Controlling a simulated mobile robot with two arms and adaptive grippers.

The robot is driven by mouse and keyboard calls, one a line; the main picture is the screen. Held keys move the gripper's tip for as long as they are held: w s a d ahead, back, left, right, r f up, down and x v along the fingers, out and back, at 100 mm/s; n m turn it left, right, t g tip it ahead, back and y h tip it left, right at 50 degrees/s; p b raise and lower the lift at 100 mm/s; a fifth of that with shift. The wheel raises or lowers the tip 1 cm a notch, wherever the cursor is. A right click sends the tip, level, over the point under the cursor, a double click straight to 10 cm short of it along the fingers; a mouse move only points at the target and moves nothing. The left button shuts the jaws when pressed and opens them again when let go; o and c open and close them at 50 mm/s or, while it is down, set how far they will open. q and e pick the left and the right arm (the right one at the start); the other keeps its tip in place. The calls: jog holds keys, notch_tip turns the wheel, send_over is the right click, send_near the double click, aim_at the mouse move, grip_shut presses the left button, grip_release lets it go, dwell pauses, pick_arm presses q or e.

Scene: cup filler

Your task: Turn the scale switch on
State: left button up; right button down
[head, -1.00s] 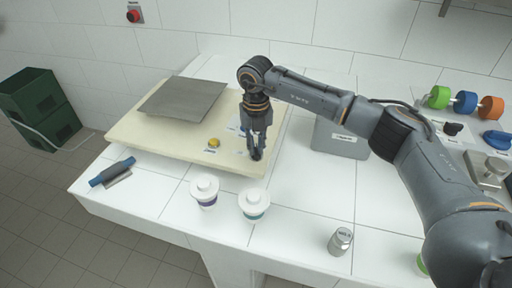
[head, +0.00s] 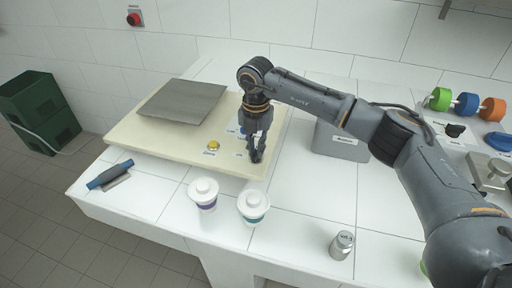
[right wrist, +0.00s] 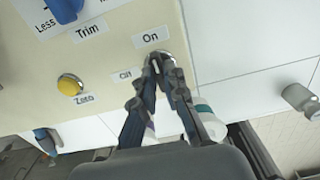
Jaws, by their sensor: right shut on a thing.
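The scale (head: 125,130) is a cream slab with a grey metal plate (head: 184,99) on top. My right gripper (head: 255,157) points down at the scale's front right corner. In the right wrist view its fingertips (right wrist: 160,62) are close together at the scale switch (right wrist: 164,54), shut on it. The fingers hide most of the switch, so its exact position is unclear. An "On" label (right wrist: 150,37) and a partly covered "Off" label (right wrist: 125,76) are beside it. My left gripper is in neither view.
A yellow Zero button (head: 213,146) and a blue Trim knob (right wrist: 64,8) are close by on the scale. A metal weight (head: 341,245) stands to the right, and a blue-handled scraper (head: 110,175) lies at left.

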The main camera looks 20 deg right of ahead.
aim_at(256, 151)
jog(key=c, duration=1.4)
grip_release()
notch_tip(256, 151, up, 12)
